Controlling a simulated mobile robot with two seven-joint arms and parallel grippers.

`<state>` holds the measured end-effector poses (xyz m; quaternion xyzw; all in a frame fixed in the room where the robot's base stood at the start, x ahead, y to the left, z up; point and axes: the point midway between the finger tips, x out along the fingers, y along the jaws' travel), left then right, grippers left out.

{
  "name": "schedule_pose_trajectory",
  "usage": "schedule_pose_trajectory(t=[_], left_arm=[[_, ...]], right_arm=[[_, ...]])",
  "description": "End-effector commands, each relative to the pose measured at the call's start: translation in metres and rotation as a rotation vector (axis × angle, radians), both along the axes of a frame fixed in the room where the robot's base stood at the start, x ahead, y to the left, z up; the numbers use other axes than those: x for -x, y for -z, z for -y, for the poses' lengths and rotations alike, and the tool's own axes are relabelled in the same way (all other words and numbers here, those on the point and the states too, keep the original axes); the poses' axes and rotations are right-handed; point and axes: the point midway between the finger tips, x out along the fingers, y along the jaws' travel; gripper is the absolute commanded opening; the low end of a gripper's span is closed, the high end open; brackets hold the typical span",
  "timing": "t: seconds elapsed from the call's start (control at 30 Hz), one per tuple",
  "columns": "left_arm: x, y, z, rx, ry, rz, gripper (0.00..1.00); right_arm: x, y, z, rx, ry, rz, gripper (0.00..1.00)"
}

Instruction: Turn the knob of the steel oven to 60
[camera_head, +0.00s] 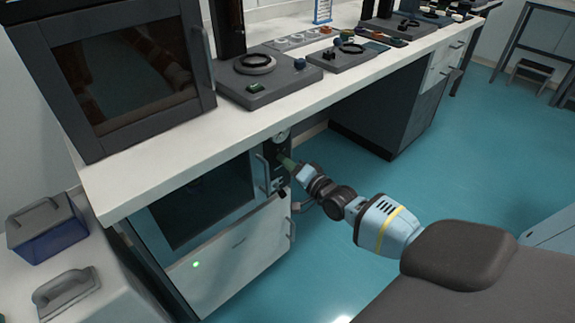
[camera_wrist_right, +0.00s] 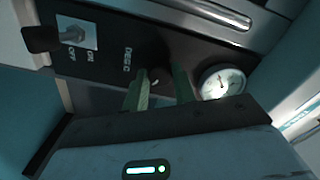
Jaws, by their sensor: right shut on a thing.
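The steel oven (camera_head: 212,245) stands under the white bench, with a dark-windowed door and a narrow black control panel (camera_wrist_right: 105,48) on its right side. My right gripper (camera_head: 286,162) reaches the panel from the right. In the right wrist view, its two green fingers (camera_wrist_right: 158,80) are shut on a dark knob (camera_wrist_right: 155,74), mostly hidden in shadow between them. The knob's pointer and scale cannot be read. My left gripper is not in view.
A toggle switch (camera_wrist_right: 76,32) marked ON and OFF is on the same panel. A dark-windowed box (camera_head: 125,75) and grey devices (camera_head: 265,85) stand on the bench (camera_head: 180,145) above. The teal floor (camera_head: 480,150) to the right is clear.

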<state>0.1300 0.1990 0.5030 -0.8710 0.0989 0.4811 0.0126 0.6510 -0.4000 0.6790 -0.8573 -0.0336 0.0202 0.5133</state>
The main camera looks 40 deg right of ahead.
Motion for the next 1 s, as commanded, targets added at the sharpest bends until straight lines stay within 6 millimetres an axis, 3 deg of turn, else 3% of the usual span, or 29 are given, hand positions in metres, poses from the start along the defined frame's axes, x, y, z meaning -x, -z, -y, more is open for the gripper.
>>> schedule_pose_trajectory(t=[0.63,0.67,0.8,1.0], left_arm=[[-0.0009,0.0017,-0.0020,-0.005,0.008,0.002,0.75],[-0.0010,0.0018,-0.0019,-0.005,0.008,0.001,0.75],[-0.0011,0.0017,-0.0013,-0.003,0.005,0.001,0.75],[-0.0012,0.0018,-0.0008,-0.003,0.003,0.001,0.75]], right_arm=[[0.0002,0.0000,0.0001,-0.051,0.000,-0.004,0.04],[0.0002,0.0000,0.0000,-0.051,0.000,-0.004,0.31],[0.0002,0.0000,0.0000,-0.050,0.000,-0.004,0.49],[0.0001,0.0000,0.0000,-0.049,0.000,-0.004,0.49]])
